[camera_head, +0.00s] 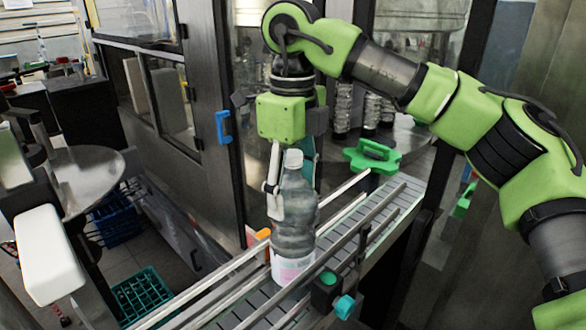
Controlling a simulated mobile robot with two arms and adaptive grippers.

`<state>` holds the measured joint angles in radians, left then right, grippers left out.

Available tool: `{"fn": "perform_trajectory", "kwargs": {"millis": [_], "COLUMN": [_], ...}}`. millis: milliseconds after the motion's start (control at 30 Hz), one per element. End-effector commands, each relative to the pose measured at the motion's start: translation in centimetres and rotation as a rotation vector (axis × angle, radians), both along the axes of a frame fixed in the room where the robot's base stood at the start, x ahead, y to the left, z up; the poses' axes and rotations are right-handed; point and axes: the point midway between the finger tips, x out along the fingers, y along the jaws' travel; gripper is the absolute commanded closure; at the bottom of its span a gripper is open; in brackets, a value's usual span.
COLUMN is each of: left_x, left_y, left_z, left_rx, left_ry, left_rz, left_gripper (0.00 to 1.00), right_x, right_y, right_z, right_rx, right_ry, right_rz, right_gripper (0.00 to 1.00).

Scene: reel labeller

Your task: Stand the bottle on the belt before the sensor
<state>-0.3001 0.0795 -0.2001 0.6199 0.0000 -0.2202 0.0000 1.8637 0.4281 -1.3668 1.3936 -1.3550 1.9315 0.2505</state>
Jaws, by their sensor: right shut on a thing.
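A clear grey plastic bottle (293,215) with a white cap and a pale pink-white label near its base is upright over the conveyor belt (391,212), between its rails. Its base is at belt level; I cannot tell whether it touches. My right gripper (292,190) comes down from above and is shut on the bottle's upper part, one pale finger on its left side. A small black device with teal and green parts (345,306), possibly the sensor, sits at the near rail, right of the bottle. My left gripper (38,208) is at the left edge, its pale pads apart and empty.
A green lobed handwheel (371,157) is beyond the belt's far end. An orange part (263,234) is by the far rail. A glass-panelled machine with a blue handle (223,127) stands behind. A round metal plate (86,171) and a green crate (146,295) are at left.

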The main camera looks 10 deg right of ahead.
Motion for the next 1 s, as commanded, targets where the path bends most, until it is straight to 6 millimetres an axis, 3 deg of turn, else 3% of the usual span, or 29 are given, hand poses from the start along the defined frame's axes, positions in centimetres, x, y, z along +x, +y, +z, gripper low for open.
{"fn": "perform_trajectory", "kwargs": {"millis": [200, 600, 633, 700, 1000], "left_x": [0.0, 0.0, 0.0, 0.0, 0.0], "left_y": [0.0, 0.0, 0.0, 0.0, 0.0], "left_z": [1.0, 0.6, 0.5, 0.6, 0.6], "left_rx": [0.0, 0.0, 0.0, 0.0, 0.0], "left_ry": [0.0, 0.0, 0.0, 0.0, 0.0], "left_rz": [0.0, 0.0, 0.0, 0.0, 0.0], "left_gripper": [0.56, 0.56, 0.56, 0.56, 0.56], "right_x": [0.0, 0.1, 0.0, 0.0, 0.0], "right_y": [0.0, 0.0, 0.0, 0.0, 0.0], "right_z": [-1.5, -2.1, -2.4, -2.3, -2.2], "right_rx": [0.004, 0.004, 0.0, 0.0, 0.0], "right_ry": [-0.005, -0.005, 0.0, 0.0, 0.0], "right_rz": [0.0, 0.0, 0.0, 0.0, 0.0], "right_gripper": [0.95, 0.95, 0.37, 0.22, 0.22]}}
